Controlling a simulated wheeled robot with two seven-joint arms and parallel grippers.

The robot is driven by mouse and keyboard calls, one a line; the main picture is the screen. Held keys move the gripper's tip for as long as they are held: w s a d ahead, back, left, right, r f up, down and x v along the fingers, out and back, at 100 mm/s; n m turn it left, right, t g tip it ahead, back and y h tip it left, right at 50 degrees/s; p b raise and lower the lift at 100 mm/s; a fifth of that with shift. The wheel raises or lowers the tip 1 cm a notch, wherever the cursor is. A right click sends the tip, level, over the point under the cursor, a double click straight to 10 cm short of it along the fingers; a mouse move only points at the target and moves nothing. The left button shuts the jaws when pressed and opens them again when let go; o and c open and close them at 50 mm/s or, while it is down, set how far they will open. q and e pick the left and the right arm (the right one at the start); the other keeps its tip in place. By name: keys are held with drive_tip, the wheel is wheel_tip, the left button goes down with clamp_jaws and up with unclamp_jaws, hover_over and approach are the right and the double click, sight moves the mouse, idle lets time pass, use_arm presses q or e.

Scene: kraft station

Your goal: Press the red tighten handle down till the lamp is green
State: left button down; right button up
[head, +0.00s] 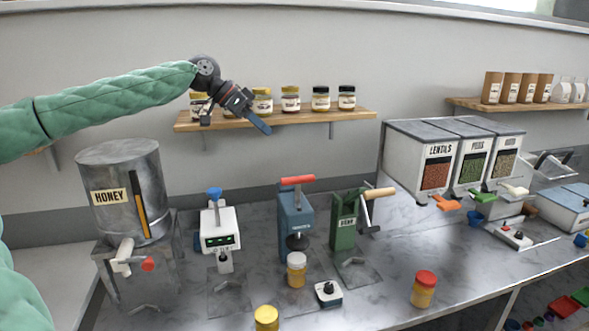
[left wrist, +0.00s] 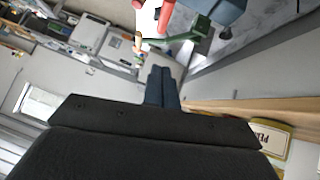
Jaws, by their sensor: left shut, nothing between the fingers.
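The red tighten handle (head: 297,180) sits raised on top of a blue machine (head: 296,222) at the middle of the counter. A jar (head: 297,272) with a pale lid stands under the machine's dark round head. I cannot make out a lit lamp on the machine. My left gripper (head: 262,126) is shut and empty, in the air above and to the left of the handle, in front of the shelf. In the left wrist view, its closed blue fingers (left wrist: 161,88) point towards the red handle (left wrist: 166,14), apart from it. My right gripper is not in view.
A green grinder (head: 344,222) with a wooden crank grip stands right of the blue machine. A white device with a blue knob (head: 215,194) stands left, then a honey tank (head: 121,200). A jar shelf (head: 350,116) is behind. Jars with yellow (head: 266,314) and red lids (head: 426,278) stand in front.

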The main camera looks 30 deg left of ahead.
sight(291, 178)
use_arm(q)
drive_tip(key=shift+s+d, duration=0.1)
